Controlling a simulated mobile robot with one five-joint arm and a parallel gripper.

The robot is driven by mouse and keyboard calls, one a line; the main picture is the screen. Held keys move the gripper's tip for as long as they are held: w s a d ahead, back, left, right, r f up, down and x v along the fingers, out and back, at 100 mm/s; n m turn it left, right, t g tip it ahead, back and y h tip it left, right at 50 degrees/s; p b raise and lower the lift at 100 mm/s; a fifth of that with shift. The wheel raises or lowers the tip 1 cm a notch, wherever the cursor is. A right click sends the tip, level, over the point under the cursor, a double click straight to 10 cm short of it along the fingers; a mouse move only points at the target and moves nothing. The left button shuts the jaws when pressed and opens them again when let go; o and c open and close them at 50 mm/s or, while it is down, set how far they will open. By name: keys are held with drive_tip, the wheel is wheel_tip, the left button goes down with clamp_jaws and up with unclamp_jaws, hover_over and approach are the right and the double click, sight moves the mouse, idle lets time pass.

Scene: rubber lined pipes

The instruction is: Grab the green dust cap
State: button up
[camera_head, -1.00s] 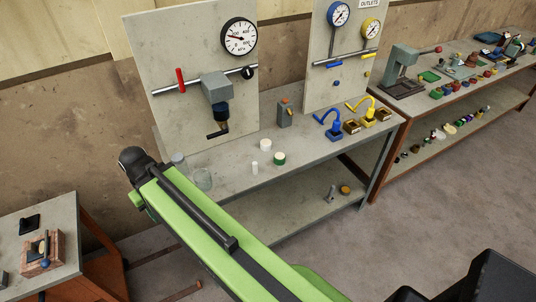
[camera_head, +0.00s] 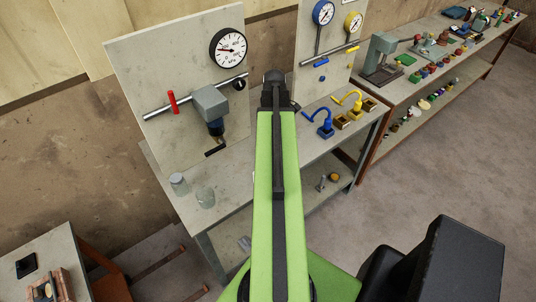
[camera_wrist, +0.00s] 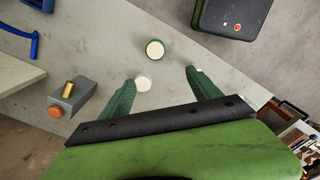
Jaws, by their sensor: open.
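In the wrist view, the green dust cap (camera_wrist: 155,49) shows as a round piece with a green rim and a pale top. It stands on the grey bench top (camera_wrist: 185,52) near its edge. My gripper (camera_wrist: 160,76) is open, with its two green fingers spread apart. The cap shows beyond the fingertips, between their lines, and is not gripped. A round white piece (camera_wrist: 143,82) shows near the left finger. In the head view, my arm hides the cap and my gripper's fingers.
A grey box with an orange button (camera_wrist: 72,97) sits left of the fingers. Blue (camera_head: 325,122) and yellow (camera_head: 354,104) levered fittings stand on the bench, right of my arm. A gauge panel (camera_head: 190,130) rises behind.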

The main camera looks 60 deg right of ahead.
drive_tip(key=f+b, duration=0.5)
drive_tip(key=b, duration=0.1)
drive_tip(key=s+d+f+b, duration=0.1)
drive_tip(key=f+b, duration=1)
drive_tip(key=f, duration=0.1)
drive_tip(key=shift+s+d+f+b, duration=0.15)
drive_tip(key=shift+s+d+b, duration=0.1)
drive_tip(key=shift+b, duration=0.15)
drive_tip(key=shift+r, duration=0.2)
drive_tip(key=c, duration=1.6)
drive_tip(key=shift+o, duration=0.2)
drive_tip(key=shift+r+p, duration=0.1)
drive_tip(key=shift+p, duration=0.25)
